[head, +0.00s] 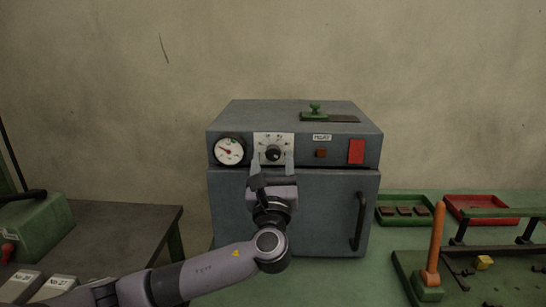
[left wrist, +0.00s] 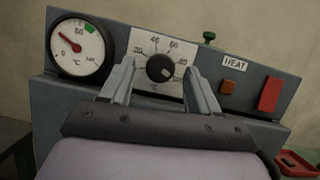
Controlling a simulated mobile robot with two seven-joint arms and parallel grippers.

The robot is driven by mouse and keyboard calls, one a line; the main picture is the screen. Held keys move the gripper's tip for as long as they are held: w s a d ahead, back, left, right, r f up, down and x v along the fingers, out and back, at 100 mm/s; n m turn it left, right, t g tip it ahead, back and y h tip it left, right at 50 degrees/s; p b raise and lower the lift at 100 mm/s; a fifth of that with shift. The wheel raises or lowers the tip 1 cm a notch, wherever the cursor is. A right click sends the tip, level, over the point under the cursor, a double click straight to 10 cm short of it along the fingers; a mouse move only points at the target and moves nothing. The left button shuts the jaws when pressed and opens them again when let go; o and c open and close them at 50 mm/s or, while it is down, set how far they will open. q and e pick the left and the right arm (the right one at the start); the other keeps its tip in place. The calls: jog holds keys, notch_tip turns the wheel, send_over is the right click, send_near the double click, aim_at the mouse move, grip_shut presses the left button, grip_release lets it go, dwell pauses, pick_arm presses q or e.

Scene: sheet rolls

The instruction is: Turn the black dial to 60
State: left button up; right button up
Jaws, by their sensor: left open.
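The black dial (head: 273,153) sits on a white scale plate (head: 262,139) on the front of a grey oven-like box (head: 295,205). In the left wrist view the dial (left wrist: 160,68) shows with numbers around it, 20, 40 and 60 among them. Its pale mark seems to point to the right, slightly down; the exact reading is unclear. My left gripper (head: 272,164) is open in front of the panel. In the left wrist view its fingers (left wrist: 155,77) stand one on each side of the dial, with gaps between. My right gripper is not in view.
A round gauge (head: 229,150) is left of the dial. A brown button (head: 320,153) and a red switch (head: 356,151) are to its right. The door handle (head: 359,221) sticks out. Green (head: 404,224) and red (head: 470,207) trays and an orange lever (head: 435,245) stand on the right.

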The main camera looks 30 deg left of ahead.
pick_arm(q)
jog(key=shift+w+a+r, duration=0.2)
jog(key=shift+w+a, duration=0.1)
jog(key=shift+w, duration=0.15)
jog(key=c, duration=1)
jog(key=shift+c, duration=0.2)
jog(key=shift+f+n, duration=0.1)
jog(key=shift+n, duration=0.2)
